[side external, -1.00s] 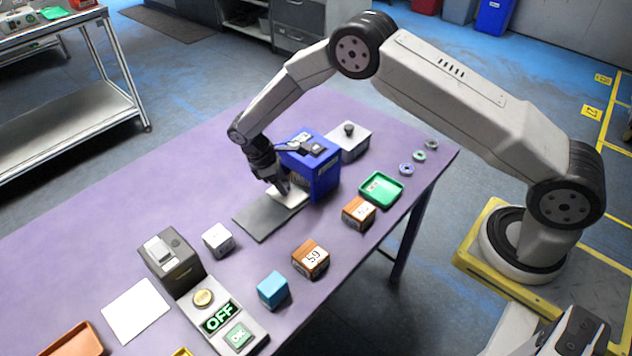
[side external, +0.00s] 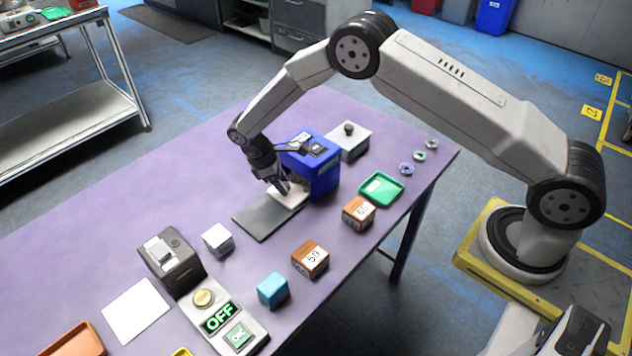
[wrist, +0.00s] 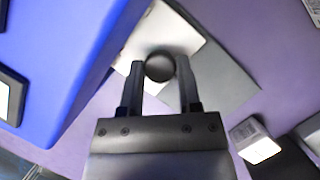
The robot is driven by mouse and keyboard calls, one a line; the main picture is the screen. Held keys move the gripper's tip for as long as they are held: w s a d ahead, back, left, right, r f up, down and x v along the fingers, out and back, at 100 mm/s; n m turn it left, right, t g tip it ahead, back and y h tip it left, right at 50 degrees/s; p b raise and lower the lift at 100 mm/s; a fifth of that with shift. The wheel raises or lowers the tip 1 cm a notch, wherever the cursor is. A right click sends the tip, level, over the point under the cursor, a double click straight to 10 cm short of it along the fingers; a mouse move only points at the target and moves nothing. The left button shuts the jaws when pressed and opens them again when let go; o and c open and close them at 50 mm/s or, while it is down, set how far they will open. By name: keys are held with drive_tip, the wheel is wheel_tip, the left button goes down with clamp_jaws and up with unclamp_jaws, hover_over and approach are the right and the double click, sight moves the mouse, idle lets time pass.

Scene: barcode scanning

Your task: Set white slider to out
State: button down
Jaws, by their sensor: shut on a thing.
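The white slider (side external: 291,198) lies on the far end of a flat dark grey track (side external: 262,220), close against the blue box (side external: 322,178). It also shows in the wrist view as a white plate (wrist: 158,27) with a round dark knob (wrist: 160,66). My gripper (side external: 281,189) is down over the slider. In the wrist view my gripper (wrist: 160,75) has one finger on each side of the knob and is shut on it. The fingers hide part of the slider in the side view.
The near part of the grey track is bare. A pale cube (side external: 217,240) stands left of it, and brown cubes (side external: 310,259) stand toward the table's front. A green tray (side external: 381,189) is right of the blue box. A black device (side external: 171,261) stands farther left.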

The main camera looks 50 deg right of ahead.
drive_tip(key=shift+a, duration=0.1)
idle(0.3)
drive_tip(key=a, duration=1)
drive_tip(key=shift+a, duration=0.25)
drive_tip(key=shift+c, duration=2.4)
unclamp_jaws()
drive_tip(key=shift+o, duration=0.8)
drive_tip(key=shift+d, duration=0.1)
drive_tip(key=shift+r, duration=0.1)
drive_tip(key=v, duration=0.7)
drive_tip(key=shift+r, duration=0.3)
